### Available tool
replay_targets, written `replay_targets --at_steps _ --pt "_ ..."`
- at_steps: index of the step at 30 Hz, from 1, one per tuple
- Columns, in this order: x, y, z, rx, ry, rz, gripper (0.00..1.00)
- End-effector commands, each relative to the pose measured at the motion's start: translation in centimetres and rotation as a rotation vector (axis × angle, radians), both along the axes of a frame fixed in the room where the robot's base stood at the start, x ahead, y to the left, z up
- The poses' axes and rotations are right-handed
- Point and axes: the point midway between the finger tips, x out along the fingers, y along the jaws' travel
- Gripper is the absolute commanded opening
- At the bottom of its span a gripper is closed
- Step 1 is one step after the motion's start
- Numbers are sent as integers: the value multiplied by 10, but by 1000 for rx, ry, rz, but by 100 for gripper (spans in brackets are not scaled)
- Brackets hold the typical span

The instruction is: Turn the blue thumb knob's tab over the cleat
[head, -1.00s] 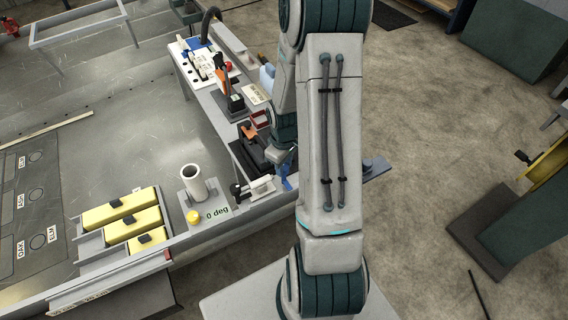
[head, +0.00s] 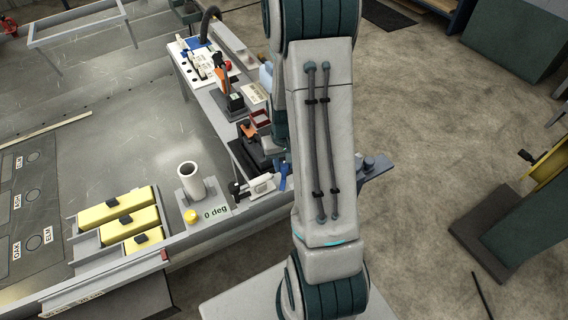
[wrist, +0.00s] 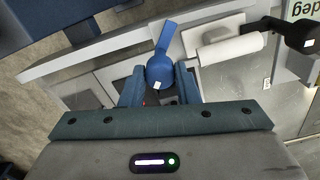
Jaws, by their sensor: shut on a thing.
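In the wrist view the blue thumb knob (wrist: 160,72) sits between the two blue fingers of my gripper (wrist: 160,88), which is shut on it. The knob's flat tab (wrist: 166,38) points up in the picture and slightly right, toward a pale ledge. A small white mark shows on the knob's round body. I cannot clearly make out the cleat; a pale plate (wrist: 212,32) lies just right of the tab. In the head view a small blue piece (head: 283,178) shows beside my arm, and the arm hides my gripper.
A white cylinder with a black end (wrist: 230,50) lies close right of the knob.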

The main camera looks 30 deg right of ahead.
Motion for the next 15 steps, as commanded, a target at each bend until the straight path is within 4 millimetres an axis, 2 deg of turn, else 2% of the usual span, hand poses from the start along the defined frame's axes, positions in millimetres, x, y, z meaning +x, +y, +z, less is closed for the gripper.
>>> replay_targets --at_steps 15 --pt "0 0 1 -1 0 -486 6"
